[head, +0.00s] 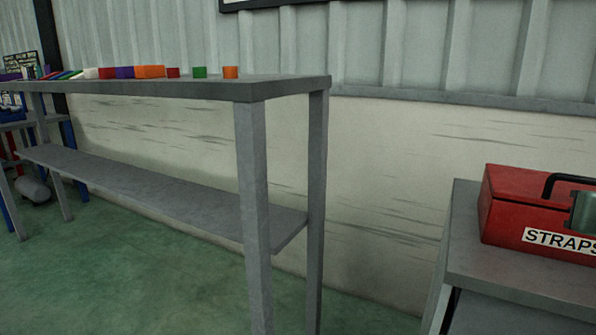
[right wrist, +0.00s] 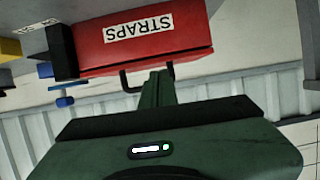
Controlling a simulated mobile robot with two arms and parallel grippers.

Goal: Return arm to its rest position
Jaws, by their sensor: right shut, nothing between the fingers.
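My right gripper (right wrist: 157,80) shows in the right wrist view as a dark green body with its narrow fingers together and empty. Its fingertips appear close to the black handle (right wrist: 130,82) of a red box labelled STRAPS (right wrist: 150,45), which looks upside down in this view. Whether they touch the handle I cannot tell. In the head view the red box (head: 535,210) stands at the right, and a grey-green part, likely of my right gripper (head: 586,212), cuts in at the right edge in front of it. My left gripper is not in view.
The box stands on a grey bench (head: 505,270). A long grey shelf table (head: 290,85) with small coloured blocks (head: 150,71) runs along the wall at left. Green floor (head: 150,270) is clear in front. A blue item (right wrist: 65,97) shows in the wrist view.

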